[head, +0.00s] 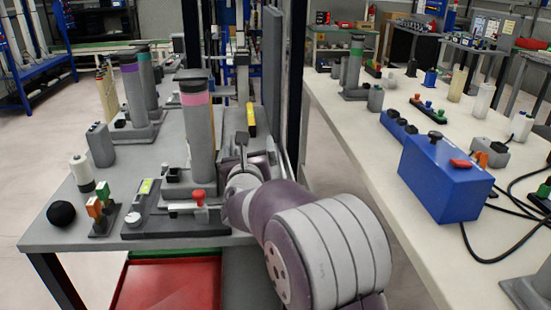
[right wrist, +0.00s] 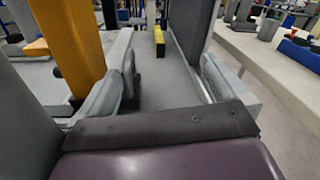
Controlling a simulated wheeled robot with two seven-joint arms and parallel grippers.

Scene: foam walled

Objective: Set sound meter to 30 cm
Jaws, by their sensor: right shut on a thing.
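No thing is legibly marked as a sound meter, and no centimetre scale can be read. A yellow block with a black lower end (head: 250,120) stands on the grey table beside a tall grey panel; it also shows ahead in the right wrist view (right wrist: 159,41). My right gripper (head: 241,160) is low over the table, right of the pink-banded grey column (head: 198,130) and nearer than the yellow block. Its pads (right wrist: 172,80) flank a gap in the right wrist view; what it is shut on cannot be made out. My left gripper is out of view.
A black base with a red knob (head: 198,196) lies at the front of the grey table (head: 60,235). A tall grey panel (head: 272,70) borders its right side. A large orange-yellow upright (right wrist: 70,40) is close left in the wrist view. A blue box (head: 443,178) stands on the right bench.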

